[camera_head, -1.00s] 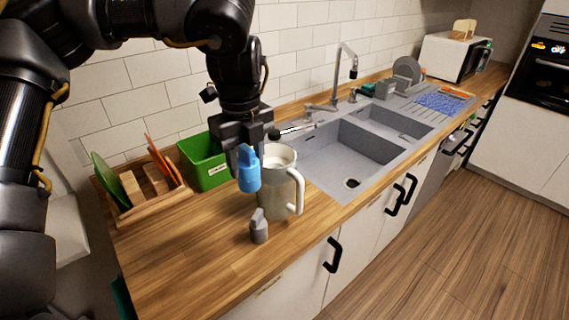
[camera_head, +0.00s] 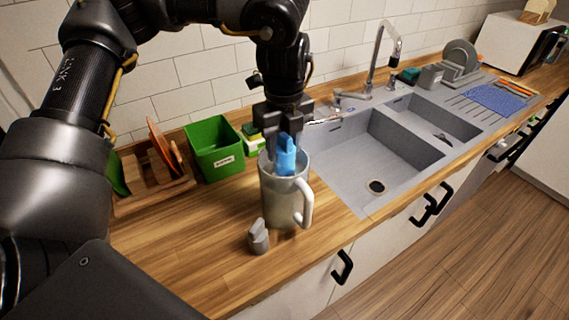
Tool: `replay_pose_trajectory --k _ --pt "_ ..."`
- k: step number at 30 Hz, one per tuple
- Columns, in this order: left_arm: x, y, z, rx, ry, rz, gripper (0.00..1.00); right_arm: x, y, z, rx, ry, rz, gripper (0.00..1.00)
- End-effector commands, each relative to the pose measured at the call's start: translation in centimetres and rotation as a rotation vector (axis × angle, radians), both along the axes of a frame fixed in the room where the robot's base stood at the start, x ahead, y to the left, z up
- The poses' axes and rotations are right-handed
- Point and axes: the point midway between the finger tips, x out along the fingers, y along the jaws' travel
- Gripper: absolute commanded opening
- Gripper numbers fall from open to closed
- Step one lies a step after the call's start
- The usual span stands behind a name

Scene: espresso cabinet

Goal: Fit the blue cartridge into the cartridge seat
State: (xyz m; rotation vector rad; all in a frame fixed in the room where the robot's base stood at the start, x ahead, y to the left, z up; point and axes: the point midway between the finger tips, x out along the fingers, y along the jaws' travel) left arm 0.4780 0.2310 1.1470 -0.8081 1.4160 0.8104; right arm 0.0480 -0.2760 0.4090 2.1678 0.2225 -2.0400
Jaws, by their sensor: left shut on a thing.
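The blue cartridge (camera_head: 285,158) is held upright in my left gripper (camera_head: 284,132), whose jaws are shut on its upper part. The cartridge is at the open top of a grey pitcher (camera_head: 282,200) with a white handle, and its lower end appears to be inside the rim. A small grey cartridge-shaped piece (camera_head: 258,238) stands on the counter in front of the pitcher. I cannot make out the cartridge seat inside the pitcher from this view. My right gripper is not in view.
A green bin (camera_head: 214,150) and a wooden rack (camera_head: 150,190) with boards stand left of the pitcher. The sink (camera_head: 365,160) is to the right, with its tap (camera_head: 378,65) behind. The wooden counter (camera_head: 190,255) is clear at the front left.

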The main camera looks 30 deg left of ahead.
Motion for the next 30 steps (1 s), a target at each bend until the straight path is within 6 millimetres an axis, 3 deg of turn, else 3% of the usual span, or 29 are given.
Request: replay_pose_trajectory --k 9,16,26,27,30 --pt "0.0 0.0 -1.9 0.0 0.002 0.001 0.14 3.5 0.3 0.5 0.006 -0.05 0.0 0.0" --pt "-0.1 0.0 -4.8 -0.001 0.001 0.001 0.14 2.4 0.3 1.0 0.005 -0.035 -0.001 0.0" --pt "0.0 0.0 -5.2 0.0 -0.002 0.001 0.14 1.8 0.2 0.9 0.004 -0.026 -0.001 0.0" --pt "0.0 0.0 -5.2 0.0 -0.002 0.001 0.47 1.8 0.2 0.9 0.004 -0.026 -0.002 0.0" --pt "0.0 0.0 -5.2 0.0 -0.001 0.001 0.6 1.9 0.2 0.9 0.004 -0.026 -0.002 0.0"
